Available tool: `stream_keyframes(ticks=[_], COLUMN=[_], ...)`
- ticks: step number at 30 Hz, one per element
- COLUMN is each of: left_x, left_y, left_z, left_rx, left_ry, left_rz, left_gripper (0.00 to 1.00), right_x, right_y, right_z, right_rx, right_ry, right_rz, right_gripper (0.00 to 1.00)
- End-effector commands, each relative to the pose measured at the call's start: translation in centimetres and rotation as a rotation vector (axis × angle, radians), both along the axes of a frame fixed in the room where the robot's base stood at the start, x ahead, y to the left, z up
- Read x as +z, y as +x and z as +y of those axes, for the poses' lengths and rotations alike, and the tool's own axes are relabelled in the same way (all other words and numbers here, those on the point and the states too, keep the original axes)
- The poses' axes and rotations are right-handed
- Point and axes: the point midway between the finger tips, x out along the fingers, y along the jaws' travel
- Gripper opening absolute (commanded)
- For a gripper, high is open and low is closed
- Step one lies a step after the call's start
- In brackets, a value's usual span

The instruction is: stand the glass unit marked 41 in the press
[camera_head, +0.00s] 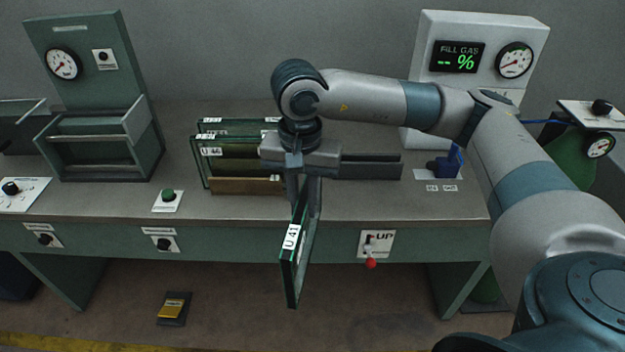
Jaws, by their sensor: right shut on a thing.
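My right gripper (304,184) is shut on the top edge of a glass unit (298,255). The unit hangs upright, edge-on to the view, at the front edge of the bench. What looks like the press (97,150) is a green open-topped frame at the back left, below a panel with a gauge, well to the left of the held unit. It looks empty. My left gripper is out of view.
Other labelled glass units (228,170) stand in a rack with a wooden base (232,186) behind my right gripper. A fill-gas display (459,57) stands at the back right. A green button plate (168,200) sits on the bench, with clear bench around it.

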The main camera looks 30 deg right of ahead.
Motion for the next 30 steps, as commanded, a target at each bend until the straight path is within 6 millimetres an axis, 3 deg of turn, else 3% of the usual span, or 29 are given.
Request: stream_keyframes(ticks=[1,6,13,30], left_x=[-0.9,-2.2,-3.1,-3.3], left_y=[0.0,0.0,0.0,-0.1], left_z=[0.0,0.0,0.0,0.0], left_rx=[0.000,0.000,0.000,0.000], left_ry=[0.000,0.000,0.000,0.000], left_rz=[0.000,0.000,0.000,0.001], left_gripper=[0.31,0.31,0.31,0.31], right_x=[-1.5,-4.6,-7.1,-7.7], right_y=[-0.3,-1.2,-2.2,-2.5], right_z=[0.6,2.1,3.5,3.9], right_rx=[0.090,0.390,0.663,0.747], right_ry=[0.001,0.007,0.014,0.017], right_rz=[0.000,0.004,0.004,0.006], right_gripper=[0.00,0.00,0.00,0.00])
